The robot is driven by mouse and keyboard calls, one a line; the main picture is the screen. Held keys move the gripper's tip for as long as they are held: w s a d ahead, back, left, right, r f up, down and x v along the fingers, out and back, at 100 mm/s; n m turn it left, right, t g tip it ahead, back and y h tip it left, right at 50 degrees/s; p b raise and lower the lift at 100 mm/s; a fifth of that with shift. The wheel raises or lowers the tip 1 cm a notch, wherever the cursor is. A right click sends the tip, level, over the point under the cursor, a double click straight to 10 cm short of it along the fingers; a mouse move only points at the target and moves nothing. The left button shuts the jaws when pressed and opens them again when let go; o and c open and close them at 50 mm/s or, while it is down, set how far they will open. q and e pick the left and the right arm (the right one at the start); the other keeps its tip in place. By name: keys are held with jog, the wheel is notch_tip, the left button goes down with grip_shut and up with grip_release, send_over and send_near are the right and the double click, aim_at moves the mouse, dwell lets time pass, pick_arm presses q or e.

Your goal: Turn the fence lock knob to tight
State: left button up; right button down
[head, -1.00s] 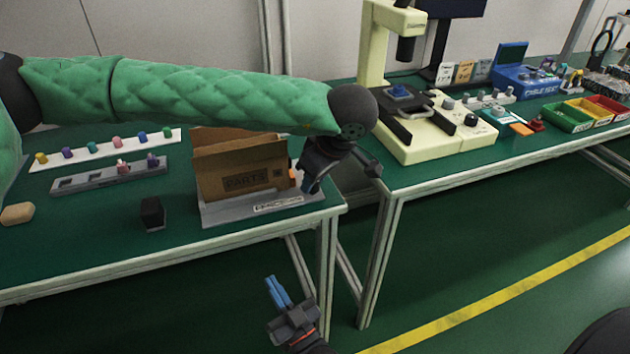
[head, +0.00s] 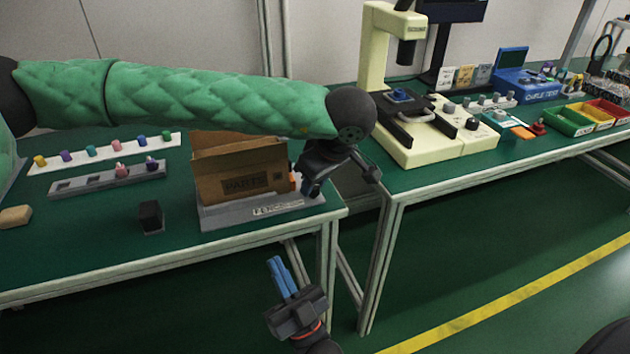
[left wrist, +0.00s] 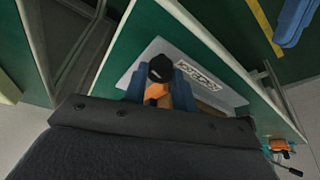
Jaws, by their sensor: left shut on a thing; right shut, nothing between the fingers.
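The fence lock knob shows in the left wrist view as a black faceted knob (left wrist: 160,68) with an orange part (left wrist: 157,91) beside it. My left gripper (head: 306,186) is shut on the knob, with blue fingers on both sides. In the head view the gripper hides most of the knob; a bit of orange shows beside the fingers. The grey fence base (head: 222,216) carries a white label (left wrist: 196,66) and stands at the table's right end. My right gripper (head: 279,272) is shut and empty, low in front of the table.
A cardboard parts box (head: 240,168) stands on the fence base, just left of my left gripper. A black block (head: 151,216) and a tan block (head: 15,216) lie on the left table. A gap separates it from the right table with a cream microscope stand (head: 415,146).

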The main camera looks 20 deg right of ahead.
pick_arm(q)
jog(key=o, duration=1)
jog(key=shift+r, duration=0.1)
jog(key=shift+s+d+r, duration=0.1)
jog(key=shift+r, duration=0.15)
jog(key=v, duration=0.7)
pick_arm(e)
jog(key=shift+g, duration=0.9)
jog(key=f, duration=0.1)
jog(key=w+f, duration=0.1)
jog(key=f, duration=0.3)
jog(key=shift+w+a+f, duration=0.1)
jog(key=shift+w+a, duration=0.2)
jog(key=shift+w, duration=0.1)
jog(key=shift+s+r, duration=0.1)
jog(key=shift+r, duration=0.3)
